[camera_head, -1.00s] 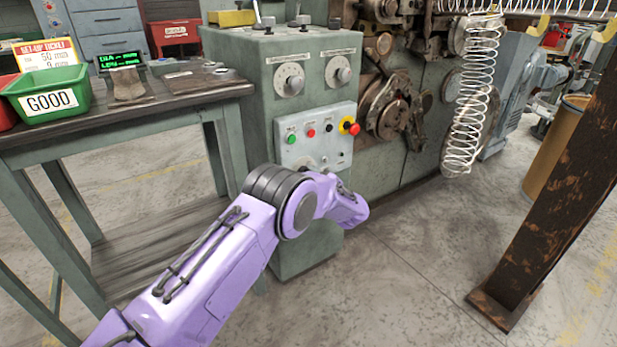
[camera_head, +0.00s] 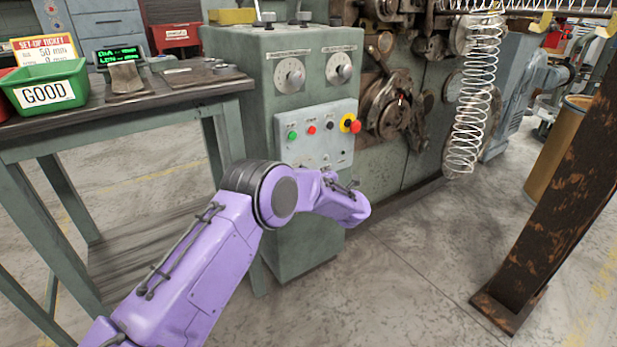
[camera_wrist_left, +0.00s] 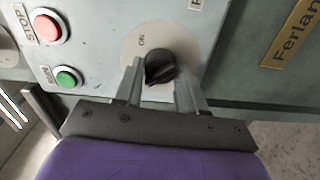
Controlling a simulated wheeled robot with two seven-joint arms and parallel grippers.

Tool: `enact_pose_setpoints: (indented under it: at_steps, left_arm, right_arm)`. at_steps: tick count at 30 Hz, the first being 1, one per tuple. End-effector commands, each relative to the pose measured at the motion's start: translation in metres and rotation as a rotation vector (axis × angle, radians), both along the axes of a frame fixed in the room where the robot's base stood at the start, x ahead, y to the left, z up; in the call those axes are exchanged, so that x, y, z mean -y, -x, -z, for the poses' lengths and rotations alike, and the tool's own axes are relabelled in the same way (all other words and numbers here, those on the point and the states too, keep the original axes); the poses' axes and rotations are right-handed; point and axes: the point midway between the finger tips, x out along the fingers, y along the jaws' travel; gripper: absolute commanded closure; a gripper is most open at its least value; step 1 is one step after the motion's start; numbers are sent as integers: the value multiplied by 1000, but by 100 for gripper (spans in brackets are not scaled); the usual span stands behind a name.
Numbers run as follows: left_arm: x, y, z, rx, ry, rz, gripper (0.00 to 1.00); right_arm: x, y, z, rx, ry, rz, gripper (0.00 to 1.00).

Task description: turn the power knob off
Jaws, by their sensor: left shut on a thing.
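The power knob (camera_wrist_left: 160,67) is black and sits on a round pale plate (camera_wrist_left: 189,42) marked ON, in the left wrist view. The ON lettering reads sideways there. My left gripper (camera_wrist_left: 158,77) has one finger on each side of the knob and is shut on it. The knob's exact pointing direction is hard to read. In the head view my purple left arm reaches to the front of the control panel (camera_head: 342,112); the knob and left gripper are hidden there. My right gripper is not in view.
A red button (camera_wrist_left: 47,28) and a green button (camera_wrist_left: 67,77) sit close to the left finger. A red-and-yellow emergency button (camera_head: 351,124) is higher on the panel. A workbench (camera_head: 150,110) with a green bin (camera_head: 45,90) stands left. A rusty post (camera_head: 545,200) stands right.

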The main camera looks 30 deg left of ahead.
Motion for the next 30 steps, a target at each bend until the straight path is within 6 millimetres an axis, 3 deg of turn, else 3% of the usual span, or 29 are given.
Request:
enact_pose_setpoints:
  at_steps: [22,23,24,25,30]
  left_arm:
    - [1,0,1,76,34,1,91]
    - [1,0,1,76,34,1,54]
    - [1,0,1,76,34,1,41]
    - [1,0,1,76,34,1,37]
    - [0,0,1,76,33,0,37]
  right_arm:
    - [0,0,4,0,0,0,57]
    - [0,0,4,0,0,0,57]
    - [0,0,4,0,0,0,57]
    - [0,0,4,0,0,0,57]
    - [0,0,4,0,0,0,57]
